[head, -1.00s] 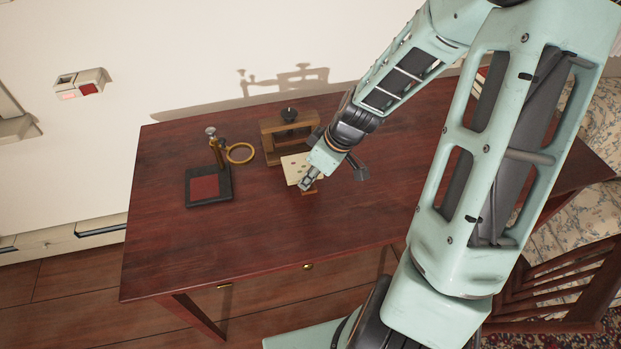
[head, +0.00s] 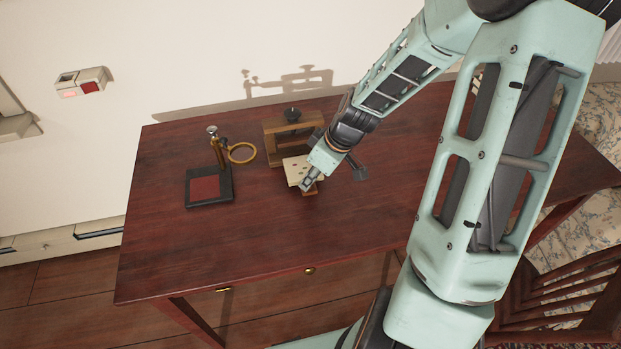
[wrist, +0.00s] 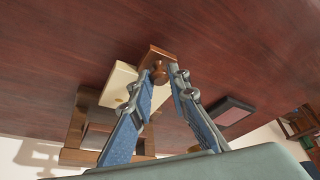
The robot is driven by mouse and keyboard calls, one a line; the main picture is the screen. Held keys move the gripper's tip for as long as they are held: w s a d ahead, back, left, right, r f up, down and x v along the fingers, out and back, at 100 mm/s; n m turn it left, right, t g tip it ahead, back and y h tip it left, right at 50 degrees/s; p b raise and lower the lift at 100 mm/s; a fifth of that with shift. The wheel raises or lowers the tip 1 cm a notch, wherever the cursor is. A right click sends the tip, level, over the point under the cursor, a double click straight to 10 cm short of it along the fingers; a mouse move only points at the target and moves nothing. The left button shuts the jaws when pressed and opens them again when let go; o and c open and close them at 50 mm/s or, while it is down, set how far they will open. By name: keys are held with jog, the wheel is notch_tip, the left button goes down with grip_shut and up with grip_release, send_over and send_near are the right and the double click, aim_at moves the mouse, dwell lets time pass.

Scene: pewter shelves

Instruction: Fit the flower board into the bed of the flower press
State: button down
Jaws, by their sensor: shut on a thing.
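The flower board (head: 293,172) is a cream plate with small dark spots and a brown end block (wrist: 157,55) carrying a knob. My gripper (head: 306,185) is shut on that knob; in the wrist view its fingertips (wrist: 164,74) close around it. The flower press (head: 272,143) is a wooden frame with a dark screw knob on top, standing behind the board. The board's far edge is close to the press opening; I cannot tell whether it has entered the bed. In the wrist view the left finger hides part of the board and the press (wrist: 75,128).
A stand (head: 224,183) with a dark base, red pad and brass ring is left of the press. The front and left of the red-brown table (head: 250,245) are clear. The wall is behind, and a chair (head: 560,300) is at the right.

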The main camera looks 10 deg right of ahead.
aim_at(301, 157)
jog(key=shift+w, duration=0.1)
dwell(0.3)
jog(key=shift+w+b, duration=0.55)
jog(key=shift+w, duration=2.2)
jog(key=shift+w, duration=0.1)
jog(key=shift+w, duration=2.15)
jog(key=shift+w, duration=0.35)
jog(key=shift+w+r, duration=0.1)
jog(key=shift+w, duration=0.25)
jog(key=shift+b, duration=0.45)
jog(key=c, duration=1.8)
grip_release()
jog(key=shift+o, duration=0.2)
